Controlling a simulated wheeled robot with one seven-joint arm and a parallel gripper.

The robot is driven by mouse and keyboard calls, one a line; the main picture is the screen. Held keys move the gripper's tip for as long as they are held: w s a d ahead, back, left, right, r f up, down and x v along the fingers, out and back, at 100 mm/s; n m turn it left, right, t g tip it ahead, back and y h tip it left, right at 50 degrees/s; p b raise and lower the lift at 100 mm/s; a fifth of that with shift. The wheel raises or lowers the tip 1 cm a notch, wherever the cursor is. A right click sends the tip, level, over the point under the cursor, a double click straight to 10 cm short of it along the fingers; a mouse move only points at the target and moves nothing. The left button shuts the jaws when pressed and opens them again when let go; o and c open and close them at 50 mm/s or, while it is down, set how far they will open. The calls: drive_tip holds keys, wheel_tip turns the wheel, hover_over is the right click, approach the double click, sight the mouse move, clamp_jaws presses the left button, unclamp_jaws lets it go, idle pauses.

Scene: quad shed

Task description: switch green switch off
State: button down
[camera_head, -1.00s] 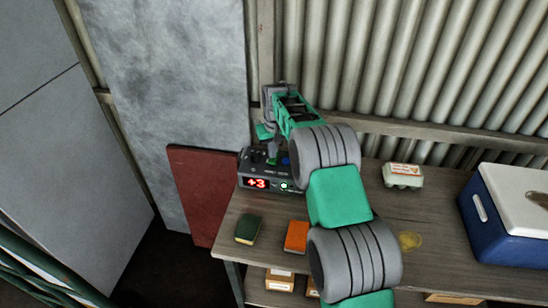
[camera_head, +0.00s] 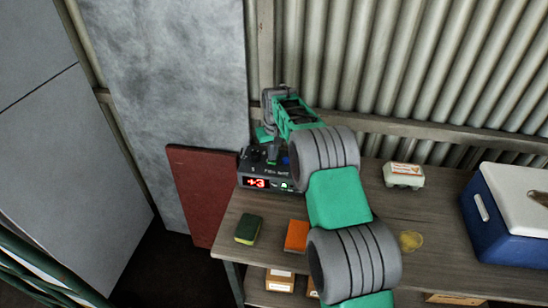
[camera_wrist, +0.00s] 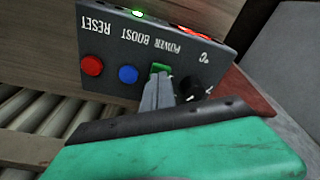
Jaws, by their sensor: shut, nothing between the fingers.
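A dark control box (camera_head: 262,176) stands at the back left of the wooden bench, with a red "+3" display and a lit green lamp on its front. The wrist view shows its top (camera_wrist: 110,40) upside down. The green switch (camera_wrist: 161,68), labelled POWER, sits between a blue BOOST button (camera_wrist: 128,74) and a black knob (camera_wrist: 192,88). My gripper (camera_wrist: 158,84) is shut and empty, its tips right at the green switch and partly covering it. I cannot tell whether they touch. In the head view my gripper (camera_head: 272,156) is over the box, and the switch is hidden.
A red RESET button (camera_wrist: 92,65) is on the same box. A green sponge (camera_head: 248,229), an orange block (camera_head: 297,236), an egg carton (camera_head: 403,175) and a blue cooler (camera_head: 500,226) stand on the bench. The corrugated wall (camera_head: 430,70) is close behind.

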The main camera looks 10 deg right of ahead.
drive_tip(key=shift+f, duration=0.2)
drive_tip(key=shift+r, duration=0.1)
drive_tip(key=shift+r+p, duration=1.8)
drive_tip(key=shift+r, duration=1.65)
drive_tip(key=s+r+t, duration=0.1)
drive_tip(key=s+r, duration=1.4)
drive_tip(key=s, duration=0.1)
drive_tip(key=s+f+m+t, duration=0.1)
drive_tip(key=s+f, duration=0.1)
drive_tip(key=s, duration=1.7)
drive_tip(key=shift+f+m+t, duration=0.3)
drive_tip(key=shift+f, duration=0.1)
